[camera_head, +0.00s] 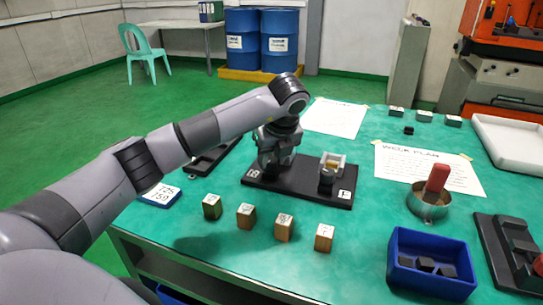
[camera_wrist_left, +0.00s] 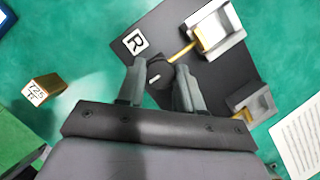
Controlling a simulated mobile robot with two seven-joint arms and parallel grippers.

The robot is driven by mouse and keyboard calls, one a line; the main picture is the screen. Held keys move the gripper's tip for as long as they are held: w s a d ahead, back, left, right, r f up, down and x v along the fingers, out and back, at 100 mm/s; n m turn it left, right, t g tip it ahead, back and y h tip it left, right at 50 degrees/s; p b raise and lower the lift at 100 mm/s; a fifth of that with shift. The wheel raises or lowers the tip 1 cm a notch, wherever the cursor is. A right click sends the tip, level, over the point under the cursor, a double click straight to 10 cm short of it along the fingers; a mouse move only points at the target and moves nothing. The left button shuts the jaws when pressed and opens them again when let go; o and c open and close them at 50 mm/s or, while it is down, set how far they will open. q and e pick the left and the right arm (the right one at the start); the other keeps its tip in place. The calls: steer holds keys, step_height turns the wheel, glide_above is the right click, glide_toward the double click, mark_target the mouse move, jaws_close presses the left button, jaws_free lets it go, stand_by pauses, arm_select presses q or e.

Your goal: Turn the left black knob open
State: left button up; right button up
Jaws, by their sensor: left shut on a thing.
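A black base plate (camera_head: 297,184) lies on the green table, with white marked labels at both ends. My left gripper (camera_head: 274,160) is over its left end and hides what is there. In the left wrist view, a small black knob (camera_wrist_left: 158,76) with a white mark sits on the plate (camera_wrist_left: 185,75) near a white label with an R. The two fingers of my left gripper (camera_wrist_left: 160,72) are around this knob and shut on it. A grey fixture (camera_head: 331,172) stands at the plate's right end. My right gripper is not in view.
Several marked wooden blocks (camera_head: 247,216) stand in a row in front of the plate. A blue bin (camera_head: 432,235) and a metal bowl (camera_head: 427,208) with a red-handled thing are to the right. Papers (camera_head: 335,118) lie behind. A white tray (camera_head: 508,143) is at the right.

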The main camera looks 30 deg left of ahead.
arm_select(q)
steer(key=shift+r+n, duration=0.1)
steer(key=shift+n, duration=0.2)
steer(key=o, duration=1)
steer(key=shift+o, duration=0.2)
steer(key=v, duration=0.7)
